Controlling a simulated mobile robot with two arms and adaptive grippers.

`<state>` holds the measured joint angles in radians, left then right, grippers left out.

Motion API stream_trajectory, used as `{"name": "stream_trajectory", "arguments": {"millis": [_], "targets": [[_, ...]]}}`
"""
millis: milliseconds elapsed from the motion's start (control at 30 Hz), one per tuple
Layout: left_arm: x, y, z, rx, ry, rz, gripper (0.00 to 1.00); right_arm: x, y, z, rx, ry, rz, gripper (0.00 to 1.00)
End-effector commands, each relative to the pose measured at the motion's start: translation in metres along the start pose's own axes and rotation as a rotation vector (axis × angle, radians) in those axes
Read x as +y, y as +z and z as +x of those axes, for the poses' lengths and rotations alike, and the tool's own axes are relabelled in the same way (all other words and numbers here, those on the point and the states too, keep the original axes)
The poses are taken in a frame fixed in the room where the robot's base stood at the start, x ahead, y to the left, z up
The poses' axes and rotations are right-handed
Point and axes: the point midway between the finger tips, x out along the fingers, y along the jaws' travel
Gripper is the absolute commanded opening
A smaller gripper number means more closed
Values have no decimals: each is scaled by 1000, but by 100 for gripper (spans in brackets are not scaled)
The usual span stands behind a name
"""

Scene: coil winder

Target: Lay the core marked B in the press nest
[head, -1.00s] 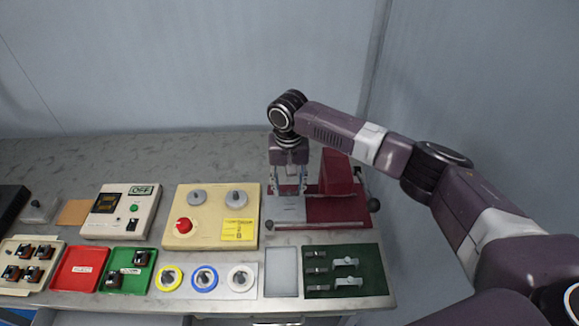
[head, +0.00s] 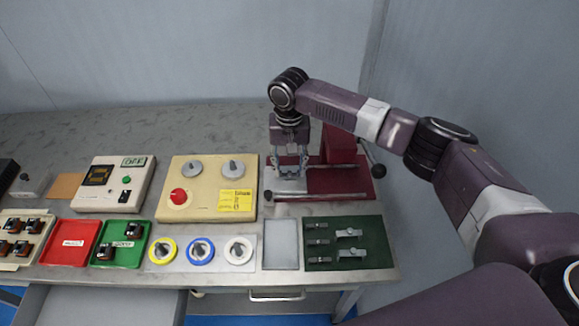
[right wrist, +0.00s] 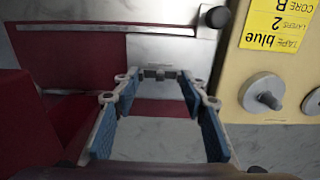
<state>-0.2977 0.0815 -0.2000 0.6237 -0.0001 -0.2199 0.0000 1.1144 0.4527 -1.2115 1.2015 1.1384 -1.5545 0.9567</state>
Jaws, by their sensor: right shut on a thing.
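My right gripper (head: 290,172) points down over the grey plate (head: 284,187) at the left of the red press (head: 338,181). In the right wrist view its blue-padded fingers (right wrist: 158,76) stand apart with a small grey core (right wrist: 158,73) between their tips. No letter on the core can be read. The core sits low, close to the press plate (right wrist: 160,51), but I cannot tell whether it touches the plate or lies in the nest. In the head view the fingers mostly hide it. My left gripper is not in view.
A green mat (head: 376,243) with several grey pieces and a pale tray (head: 281,265) lie in front of the press. The cream winder (head: 208,208) stands left, its yellow card (right wrist: 278,32) reading tape blue, layers 2, core B.

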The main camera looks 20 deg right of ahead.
Motion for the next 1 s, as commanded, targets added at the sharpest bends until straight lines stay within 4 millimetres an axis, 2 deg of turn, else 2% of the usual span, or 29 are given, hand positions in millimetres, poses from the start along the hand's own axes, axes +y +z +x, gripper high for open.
{"name": "stream_trajectory", "arguments": {"millis": [433,833,867,1000], "targets": [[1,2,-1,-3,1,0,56,0,0,0,0,0,1,22],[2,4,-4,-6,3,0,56,0,0,11,-1,0,1,22],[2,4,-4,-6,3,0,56,0,0,11,0,0,1,40],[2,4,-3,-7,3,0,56,0,0,11,0,0,0,56]]}}
